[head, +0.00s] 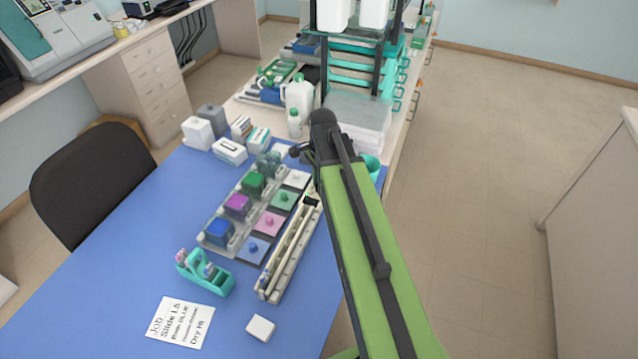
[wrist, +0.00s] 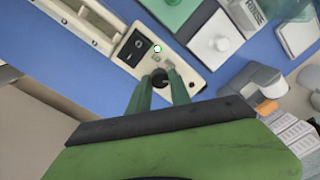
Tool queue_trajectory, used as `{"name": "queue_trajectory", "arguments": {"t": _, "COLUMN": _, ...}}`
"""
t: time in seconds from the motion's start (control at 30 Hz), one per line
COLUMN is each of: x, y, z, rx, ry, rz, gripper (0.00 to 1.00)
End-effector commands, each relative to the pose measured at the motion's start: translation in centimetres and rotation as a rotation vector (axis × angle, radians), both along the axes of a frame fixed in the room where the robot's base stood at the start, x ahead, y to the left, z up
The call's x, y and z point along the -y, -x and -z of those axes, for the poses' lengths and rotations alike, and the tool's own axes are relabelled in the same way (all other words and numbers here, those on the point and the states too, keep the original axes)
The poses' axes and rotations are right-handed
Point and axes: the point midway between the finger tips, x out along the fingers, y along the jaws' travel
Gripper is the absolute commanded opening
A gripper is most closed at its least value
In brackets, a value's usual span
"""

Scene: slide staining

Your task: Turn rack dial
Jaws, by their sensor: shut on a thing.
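The rack (head: 288,252) is a long cream unit lying on the blue table, its far end close to my arm. In the wrist view its end panel (wrist: 188,62) carries a black rocker switch (wrist: 136,48), a small white light (wrist: 157,48) and a round black dial (wrist: 159,77). The two green fingers of my gripper (wrist: 159,82) are at either side of the dial and shut on it. The dial's marks are too small to read. In the head view my arm covers the dial.
Stain jars (head: 237,206) and coloured pads (head: 268,222) stand left of the rack. A teal slide holder (head: 205,275), a job card (head: 180,322) reading "Dry Hi" on its last line, and a white block (head: 260,328) are in front. Boxes and bottles stand at the back.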

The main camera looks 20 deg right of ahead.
Motion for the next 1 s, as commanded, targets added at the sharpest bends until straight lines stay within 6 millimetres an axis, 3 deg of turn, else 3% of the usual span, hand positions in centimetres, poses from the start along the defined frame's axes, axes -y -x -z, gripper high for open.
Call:
{"name": "queue_trajectory", "arguments": {"t": 0.63, "x": 0.04, "y": 0.04, "z": 0.01, "rx": -0.001, "ry": 0.001, "rz": 0.054, "gripper": 0.00}}
{"name": "queue_trajectory", "arguments": {"t": 0.67, "x": 0.04, "y": 0.04, "z": 0.01, "rx": -0.001, "ry": 0.001, "rz": 0.054, "gripper": 0.26}}
{"name": "queue_trajectory", "arguments": {"t": 0.8, "x": 0.03, "y": 0.04, "z": 0.01, "rx": -0.001, "ry": 0.001, "rz": 0.053, "gripper": 0.44}}
{"name": "queue_trajectory", "arguments": {"t": 1.0, "x": 0.01, "y": 0.03, "z": 0.01, "rx": -0.001, "ry": 0.001, "rz": 0.052, "gripper": 0.46}}
